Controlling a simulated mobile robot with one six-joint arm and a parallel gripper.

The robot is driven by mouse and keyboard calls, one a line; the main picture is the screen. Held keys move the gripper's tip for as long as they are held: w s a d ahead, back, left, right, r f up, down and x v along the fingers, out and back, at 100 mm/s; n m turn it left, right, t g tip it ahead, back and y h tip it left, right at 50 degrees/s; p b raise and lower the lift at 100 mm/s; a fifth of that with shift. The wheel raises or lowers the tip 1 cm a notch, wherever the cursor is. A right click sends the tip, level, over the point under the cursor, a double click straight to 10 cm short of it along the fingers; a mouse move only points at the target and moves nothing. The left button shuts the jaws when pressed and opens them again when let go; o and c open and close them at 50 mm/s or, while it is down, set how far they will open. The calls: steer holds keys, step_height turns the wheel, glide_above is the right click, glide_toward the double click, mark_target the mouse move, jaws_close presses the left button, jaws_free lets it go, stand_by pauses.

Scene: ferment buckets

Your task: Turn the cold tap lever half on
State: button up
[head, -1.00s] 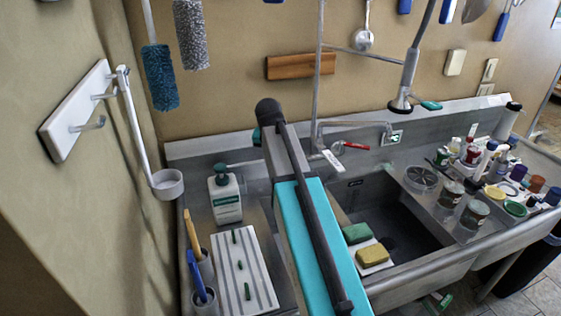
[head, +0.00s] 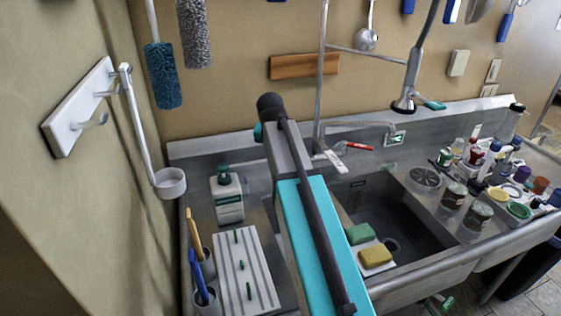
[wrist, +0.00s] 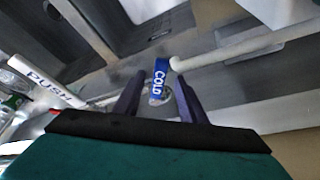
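The blue cold tap lever (wrist: 161,80), marked COLD, is in the middle of the wrist view. My gripper (wrist: 164,84) has its two dark fingers spread, one on each side of the lever. Gaps seem to show between the fingers and the lever, so it looks open; I cannot tell if either touches. In the head view my arm hides the gripper and the cold lever. The tap's spout (head: 365,125) shows beyond the arm in that view, and a red lever (head: 359,146) shows below it.
A white bar marked PUSH (wrist: 45,82) lies left of the gripper in the wrist view. The sink basin (head: 400,215) holds a green sponge (head: 359,234) and a yellow sponge (head: 375,255). A soap bottle (head: 228,197) stands left of my arm. Jars crowd the right counter.

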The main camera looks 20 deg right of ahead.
steer(key=b+v, duration=0.2)
steer(key=v, duration=1)
steer(key=shift+b, duration=0.3)
stand_by(0.4)
